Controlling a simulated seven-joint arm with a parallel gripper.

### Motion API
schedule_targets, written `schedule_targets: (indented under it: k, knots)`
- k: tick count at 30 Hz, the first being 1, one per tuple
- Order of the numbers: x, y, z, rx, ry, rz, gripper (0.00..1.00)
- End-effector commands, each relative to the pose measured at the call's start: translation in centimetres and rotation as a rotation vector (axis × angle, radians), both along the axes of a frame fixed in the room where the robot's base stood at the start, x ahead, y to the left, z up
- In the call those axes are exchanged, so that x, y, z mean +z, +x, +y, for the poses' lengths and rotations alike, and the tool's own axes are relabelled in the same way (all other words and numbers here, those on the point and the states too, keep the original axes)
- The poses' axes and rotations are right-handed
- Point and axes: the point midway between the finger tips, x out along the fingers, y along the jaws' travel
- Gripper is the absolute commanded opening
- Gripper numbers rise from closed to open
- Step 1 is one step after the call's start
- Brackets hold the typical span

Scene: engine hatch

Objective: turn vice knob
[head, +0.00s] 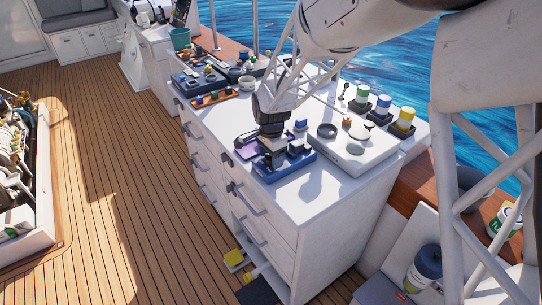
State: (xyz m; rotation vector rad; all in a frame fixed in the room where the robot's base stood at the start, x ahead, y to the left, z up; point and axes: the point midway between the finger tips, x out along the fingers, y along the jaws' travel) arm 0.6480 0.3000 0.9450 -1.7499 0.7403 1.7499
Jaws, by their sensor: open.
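A blue base with dark and light blocks on it, which looks like the vice (292,171), sits on the white cabinet top (310,202) near its front edge. Its knob cannot be made out at this size. My gripper (271,138) points down over the back left part of the vice, with its dark fingers close to the blocks. It is open. I cannot tell whether the fingers touch the vice or are just above it. My gripper hides part of the vice.
A white tray (345,166) with a dark ring and small parts lies right of the vice. A purple item (249,145) lies to its left. Green, blue and yellow-banded jars (403,121) stand behind. Trays of small parts (197,80) fill the far end. The front right top is clear.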

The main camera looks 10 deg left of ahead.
Motion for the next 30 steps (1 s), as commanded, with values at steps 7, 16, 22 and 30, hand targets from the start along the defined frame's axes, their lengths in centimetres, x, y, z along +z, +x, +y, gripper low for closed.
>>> schedule_targets:
  k: [7, 16, 22, 30]
  knots:
    - [0.9, 0.0, 0.0, 0.000, 0.000, 0.000, 0.66]
    - [4.3, 0.0, 0.0, 0.000, 0.001, -0.002, 0.66]
    - [6.6, 0.0, 0.0, 0.000, 0.001, -0.001, 0.66]
    - [7.9, 0.0, 0.0, 0.000, 0.001, -0.001, 0.66]
